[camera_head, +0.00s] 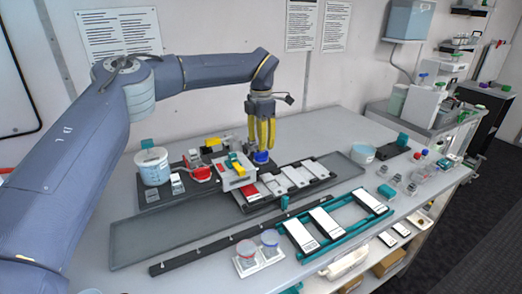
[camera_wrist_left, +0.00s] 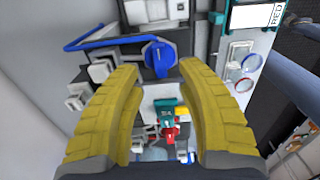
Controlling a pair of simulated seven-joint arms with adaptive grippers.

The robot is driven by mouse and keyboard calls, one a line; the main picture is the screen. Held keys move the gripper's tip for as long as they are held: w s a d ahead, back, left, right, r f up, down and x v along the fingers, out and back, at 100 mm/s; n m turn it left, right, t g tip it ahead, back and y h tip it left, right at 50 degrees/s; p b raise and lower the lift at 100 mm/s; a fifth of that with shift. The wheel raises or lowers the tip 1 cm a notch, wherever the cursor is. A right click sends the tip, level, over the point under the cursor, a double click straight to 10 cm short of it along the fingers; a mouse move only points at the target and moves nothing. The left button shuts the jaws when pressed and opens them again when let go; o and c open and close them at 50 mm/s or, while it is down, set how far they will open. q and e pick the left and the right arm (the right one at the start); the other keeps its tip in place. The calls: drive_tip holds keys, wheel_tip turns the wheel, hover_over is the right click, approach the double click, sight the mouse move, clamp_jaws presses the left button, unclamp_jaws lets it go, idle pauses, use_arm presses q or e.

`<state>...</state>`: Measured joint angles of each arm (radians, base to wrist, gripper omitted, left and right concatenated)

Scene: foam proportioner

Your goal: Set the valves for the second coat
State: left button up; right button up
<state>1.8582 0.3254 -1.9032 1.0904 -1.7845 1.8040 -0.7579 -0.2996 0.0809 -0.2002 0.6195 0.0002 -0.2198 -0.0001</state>
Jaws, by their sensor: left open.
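My left gripper (camera_head: 262,143) points down with its yellow fingers over the valve assembly. In the left wrist view the fingers (camera_wrist_left: 160,75) are apart, with nothing held between them. A blue valve knob (camera_head: 261,158) is just below the fingertips; in the left wrist view it (camera_wrist_left: 158,57) shows between and slightly beyond them. Contact cannot be told. A white block with red and yellow parts (camera_head: 238,172) stands left of the knob. Red and teal parts (camera_wrist_left: 168,122) show between the fingers in the wrist view. My right gripper is not in view.
A white tub (camera_head: 153,166) stands left of the assembly. A teal rack (camera_head: 335,224) with white-labelled plates lies at the front right. Notices hang on the wall.

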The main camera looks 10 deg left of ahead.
sight(261, 152)
use_arm(q)
wheel_tip(261, 152, up, 8)
drive_tip(key=shift+f, duration=0.25)
idle(0.4)
